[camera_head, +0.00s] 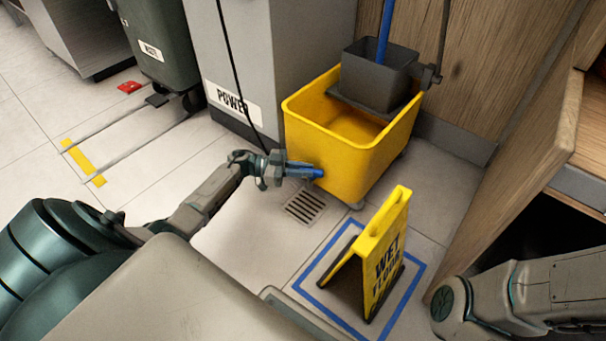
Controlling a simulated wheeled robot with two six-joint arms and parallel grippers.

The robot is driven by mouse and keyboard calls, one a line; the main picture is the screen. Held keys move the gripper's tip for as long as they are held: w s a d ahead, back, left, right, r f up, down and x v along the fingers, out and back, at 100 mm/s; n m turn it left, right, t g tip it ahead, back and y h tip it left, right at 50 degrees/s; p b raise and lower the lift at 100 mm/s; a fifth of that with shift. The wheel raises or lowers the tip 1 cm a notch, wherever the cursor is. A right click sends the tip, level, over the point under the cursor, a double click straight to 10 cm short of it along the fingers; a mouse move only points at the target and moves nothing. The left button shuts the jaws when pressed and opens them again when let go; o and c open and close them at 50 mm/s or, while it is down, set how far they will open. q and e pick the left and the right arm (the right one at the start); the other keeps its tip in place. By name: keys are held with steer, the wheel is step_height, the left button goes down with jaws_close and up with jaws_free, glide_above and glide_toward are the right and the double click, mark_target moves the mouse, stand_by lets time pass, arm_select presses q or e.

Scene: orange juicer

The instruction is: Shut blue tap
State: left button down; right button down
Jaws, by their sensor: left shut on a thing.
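The blue tap (318,173) sticks out low on the front left side of the yellow mop bucket (345,165). Only a small part of the tap shows past my fingers. My left gripper (303,171) reaches in from the left and is shut on the tap, above the floor drain. The tap's exact turn angle is hard to tell behind the fingers. My right arm comes in at the lower right, and its gripper does not show.
A floor drain (305,206) lies below the tap. A yellow wet floor sign (384,250) stands inside a blue floor outline in front of the bucket. A grey power cabinet (240,70) is behind, and a wooden counter edge (520,140) is at right.

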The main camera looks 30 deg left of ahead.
arm_select(q)
steer(key=shift+w+f+m+g+h+b, duration=0.1)
steer(key=shift+w+m+g+h+b, duration=0.1)
steer(key=shift+m+g+h+b, duration=0.65)
steer(key=shift+g+y, duration=0.25)
steer(key=shift+g, duration=0.4)
steer(key=c, duration=1.4)
jaws_free()
